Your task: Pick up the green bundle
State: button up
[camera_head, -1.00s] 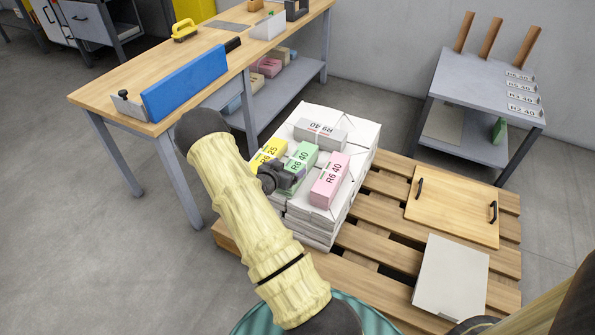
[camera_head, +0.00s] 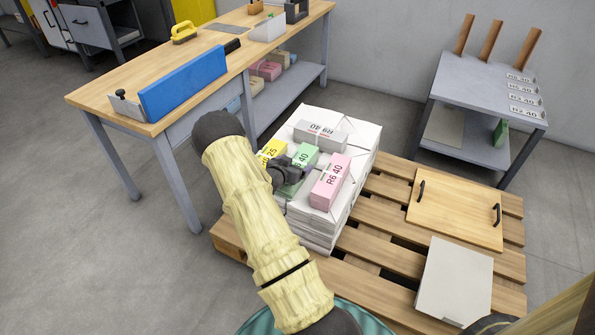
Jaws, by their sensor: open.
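The green bundle (camera_head: 304,157) lies on a white paper stack (camera_head: 362,137), with its label partly covered by my gripper. It sits between a yellow bundle (camera_head: 272,149) on the left and a pink bundle (camera_head: 331,182) on the right. A grey bundle (camera_head: 320,131) lies behind it. My gripper (camera_head: 295,172) is open at the near part of the green bundle. My arm hides part of the stack's left side, and I cannot tell whether the fingers touch the bundle.
The stack stands on a wooden pallet (camera_head: 388,224). A board with black handles (camera_head: 455,208) and a pale slab (camera_head: 455,281) lie on the pallet's right. A workbench (camera_head: 220,55) stands at left, a grey metal table (camera_head: 477,85) at back right.

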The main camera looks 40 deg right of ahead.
dwell(0.3)
jog(key=c, duration=1.8)
jog(key=shift+r+p, duration=2.05)
jog(key=shift+r, duration=3.05)
jog(key=shift+c, duration=0.3)
